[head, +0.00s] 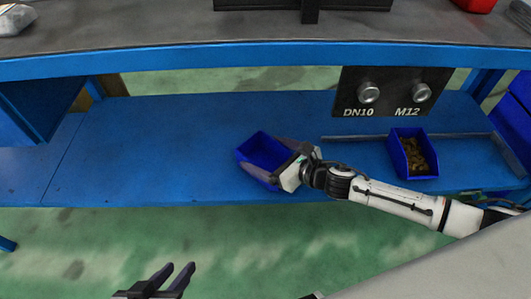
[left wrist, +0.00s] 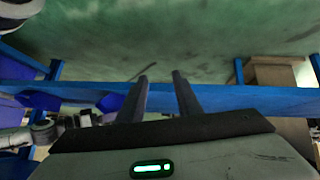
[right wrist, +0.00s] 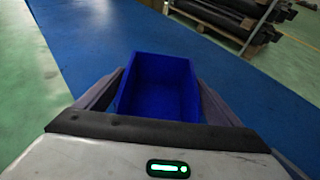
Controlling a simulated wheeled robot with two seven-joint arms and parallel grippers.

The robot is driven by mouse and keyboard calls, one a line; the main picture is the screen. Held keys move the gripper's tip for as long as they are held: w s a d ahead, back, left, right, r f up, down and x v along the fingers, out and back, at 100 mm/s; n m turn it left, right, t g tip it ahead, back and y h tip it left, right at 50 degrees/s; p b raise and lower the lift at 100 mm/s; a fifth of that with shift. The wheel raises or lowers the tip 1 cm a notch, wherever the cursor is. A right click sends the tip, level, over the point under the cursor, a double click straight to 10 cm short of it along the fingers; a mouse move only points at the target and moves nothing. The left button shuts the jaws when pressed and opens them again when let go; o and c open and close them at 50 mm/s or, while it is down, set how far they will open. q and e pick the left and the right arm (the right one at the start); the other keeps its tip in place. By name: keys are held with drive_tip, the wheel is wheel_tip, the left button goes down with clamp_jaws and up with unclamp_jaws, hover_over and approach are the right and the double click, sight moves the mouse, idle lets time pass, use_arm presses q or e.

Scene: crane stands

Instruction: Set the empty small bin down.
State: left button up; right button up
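The empty small blue bin (head: 262,153) is at the middle of the blue lower shelf (head: 180,150), near its front edge. It looks slightly tilted in the head view; whether its base touches the shelf I cannot tell. My right gripper (head: 277,160) has its fingers on both sides of the bin. In the right wrist view the bin (right wrist: 160,85) sits between the two fingers, and its inside is empty. My left gripper (head: 172,278) is open and empty, low in front of the bench; its two separated fingers show in the left wrist view (left wrist: 160,85).
A second blue bin (head: 393,147) with brownish small parts stands right on the shelf, below a black panel (head: 385,92) marked DN10 and M12. A grey rail (head: 440,135) runs along the shelf there. The shelf left of the held bin is clear.

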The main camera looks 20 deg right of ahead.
drive_tip(key=shift+o, duration=0.8)
drive_tip(key=shift+r, duration=0.1)
drive_tip(key=shift+s+r, duration=0.1)
drive_tip(key=shift+r, duration=0.05)
drive_tip(key=p+v, duration=0.3)
drive_tip(key=v, duration=0.9)
use_arm(q)
drive_tip(key=shift+s+a+r+n+t, duration=0.35)
drive_tip(key=shift+a+r+t, duration=0.25)
drive_tip(key=shift+a+r, duration=0.15)
use_arm(e)
drive_tip(key=s+a+f+n+g+h, duration=0.1)
drive_tip(key=s+a+n, duration=0.2)
drive_tip(key=n, duration=0.7)
drive_tip(key=s+a+f+n+g+h, duration=0.1)
drive_tip(key=s+a+n, duration=0.1)
drive_tip(key=s+n, duration=0.4)
drive_tip(key=s+a+f+n+g, duration=0.1)
drive_tip(key=s+n, duration=0.4)
drive_tip(key=n, duration=1.1)
drive_tip(key=shift+s+a+f+h, duration=0.35)
drive_tip(key=shift+a+f, duration=0.2)
drive_tip(key=shift+a, duration=0.75)
